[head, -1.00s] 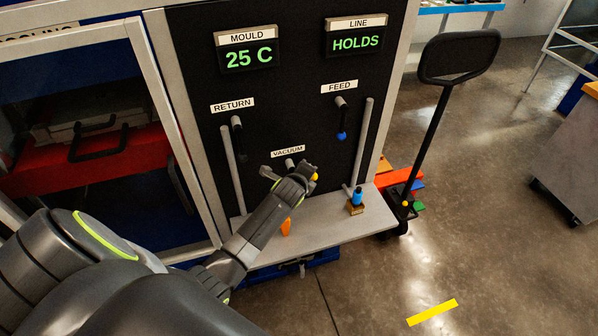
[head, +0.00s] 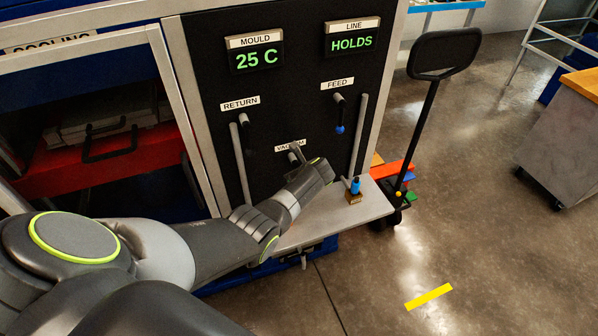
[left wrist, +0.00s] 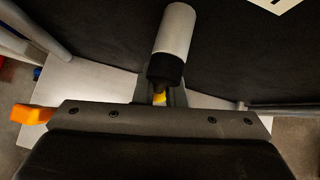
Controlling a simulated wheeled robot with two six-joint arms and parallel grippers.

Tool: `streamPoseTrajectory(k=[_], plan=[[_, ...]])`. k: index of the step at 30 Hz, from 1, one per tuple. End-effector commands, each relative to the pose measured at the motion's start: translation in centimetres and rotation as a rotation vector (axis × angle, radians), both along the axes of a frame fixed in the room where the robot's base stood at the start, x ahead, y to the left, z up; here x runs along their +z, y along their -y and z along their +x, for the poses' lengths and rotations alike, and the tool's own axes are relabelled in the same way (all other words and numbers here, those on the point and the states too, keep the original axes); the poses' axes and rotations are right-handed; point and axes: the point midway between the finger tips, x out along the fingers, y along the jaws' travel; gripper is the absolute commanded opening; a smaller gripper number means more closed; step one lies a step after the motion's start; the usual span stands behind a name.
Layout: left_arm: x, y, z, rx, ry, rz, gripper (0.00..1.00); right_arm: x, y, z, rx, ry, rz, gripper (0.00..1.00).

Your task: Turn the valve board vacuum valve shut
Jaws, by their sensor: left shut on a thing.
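The vacuum valve (head: 294,156) is on the black valve board (head: 305,95), low in the middle, and partly covers its VACUUM label. In the left wrist view the valve shows as a grey cylinder (left wrist: 175,30) with a black hub and a bit of yellow (left wrist: 160,97) below it. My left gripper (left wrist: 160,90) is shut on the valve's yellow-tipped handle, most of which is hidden. In the head view my left wrist lies below and right of the valve and hides the fingertips. My right gripper is not in view.
The RETURN valve (head: 244,120) and FEED valve (head: 340,115) sit higher on the board, beside grey vertical pipes. A small blue-topped object (head: 355,187) stands on the grey shelf (head: 350,211). An orange object (left wrist: 32,115) shows at left in the wrist view. A pallet truck handle (head: 443,55) stands right.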

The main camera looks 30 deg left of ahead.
Motion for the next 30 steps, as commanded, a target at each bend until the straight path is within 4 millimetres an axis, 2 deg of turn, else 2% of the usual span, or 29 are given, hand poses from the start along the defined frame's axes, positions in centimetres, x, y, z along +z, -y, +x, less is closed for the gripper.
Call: streamPoseTrajectory(k=[1, 9, 24, 25, 29, 30], plan=[[-0.96, 0.52, -0.67, 0.0, -0.034, 0.001, 0.0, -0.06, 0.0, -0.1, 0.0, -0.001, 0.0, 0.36], [-1.14, 0.19, -1.13, 0.0, -0.097, 0.052, 0.0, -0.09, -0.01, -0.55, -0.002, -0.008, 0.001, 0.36], [-1.2, 0.12, -1.26, 0.001, -0.109, 0.062, 0.0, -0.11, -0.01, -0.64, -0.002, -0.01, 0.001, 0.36], [-1.2, 0.12, -1.26, 0.001, -0.109, 0.062, 0.14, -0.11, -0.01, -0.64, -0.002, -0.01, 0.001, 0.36], [-1.18, 0.11, -1.23, 0.0, -0.109, 0.062, 0.31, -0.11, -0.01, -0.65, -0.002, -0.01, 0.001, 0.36], [-1.13, 0.11, -1.19, 0.0, -0.108, 0.063, 0.32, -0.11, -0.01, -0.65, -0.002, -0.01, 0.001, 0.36]])
